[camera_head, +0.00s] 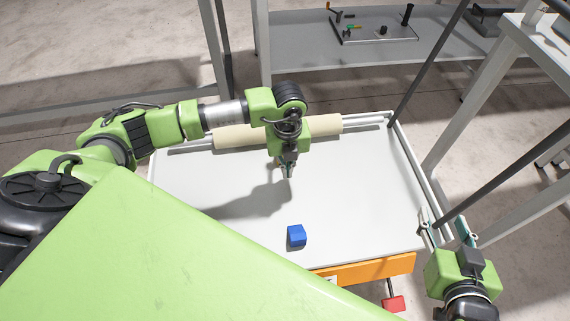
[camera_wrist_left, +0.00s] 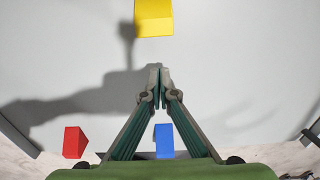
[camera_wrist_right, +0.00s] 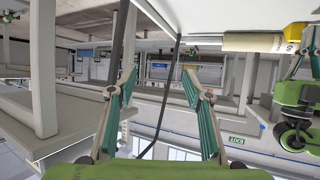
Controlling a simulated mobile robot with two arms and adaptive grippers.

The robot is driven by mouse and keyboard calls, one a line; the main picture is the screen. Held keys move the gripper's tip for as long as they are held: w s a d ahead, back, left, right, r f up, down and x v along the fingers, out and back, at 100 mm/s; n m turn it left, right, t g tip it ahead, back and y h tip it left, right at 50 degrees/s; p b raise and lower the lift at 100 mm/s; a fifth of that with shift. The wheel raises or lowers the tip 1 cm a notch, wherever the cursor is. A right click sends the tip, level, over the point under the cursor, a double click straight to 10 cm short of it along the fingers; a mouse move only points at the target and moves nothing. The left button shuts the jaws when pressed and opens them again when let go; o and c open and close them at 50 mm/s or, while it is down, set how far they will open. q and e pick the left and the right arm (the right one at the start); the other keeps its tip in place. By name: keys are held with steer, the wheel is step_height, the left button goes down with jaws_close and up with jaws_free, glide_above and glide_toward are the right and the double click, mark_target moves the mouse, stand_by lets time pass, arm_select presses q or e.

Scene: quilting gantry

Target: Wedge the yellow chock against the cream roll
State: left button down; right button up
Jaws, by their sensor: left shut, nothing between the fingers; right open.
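The yellow chock (camera_wrist_left: 154,18) lies on the white table top at the upper edge of the left wrist view, beyond the fingertips and apart from them. In the head view it is hidden by my left gripper (camera_head: 288,172). The cream roll (camera_head: 235,135) lies along the table's far side, partly covered by my left arm; its end also shows in the right wrist view (camera_wrist_right: 258,42). My left gripper is shut and empty, pointing down over the table near the roll. My right gripper (camera_head: 445,228) is open and empty beside the table's right edge.
A blue block (camera_head: 297,236) sits on the near part of the table (camera_head: 360,200). A red block (camera_head: 393,303) shows beyond the orange front panel (camera_head: 365,270). Dark slanting bars (camera_head: 430,65) and gantry posts stand on the right. The table's right half is clear.

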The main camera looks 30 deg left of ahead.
arm_select(q)
step_height(320, 180, down, 3)
steer(key=shift+r+b, duration=0.15)
steer(key=shift+b, duration=0.15)
steer(key=w+a+b, duration=0.1)
steer(key=w+a, duration=0.1)
steer(key=shift+w, duration=0.3)
steer(key=shift+w+a, duration=0.25)
steer(key=shift+w, duration=0.05)
arm_select(e)
steer(key=w+a+r+t+y, duration=0.1)
steer(key=r+t, duration=0.4)
steer(key=r, duration=0.5)
steer(key=shift+w+a+r+y, duration=0.2)
steer(key=shift+w+a+y, duration=0.35)
steer(key=shift+w, duration=0.6)
steer(key=shift+a, duration=0.1)
arm_select(q)
steer(key=shift+w, duration=0.1)
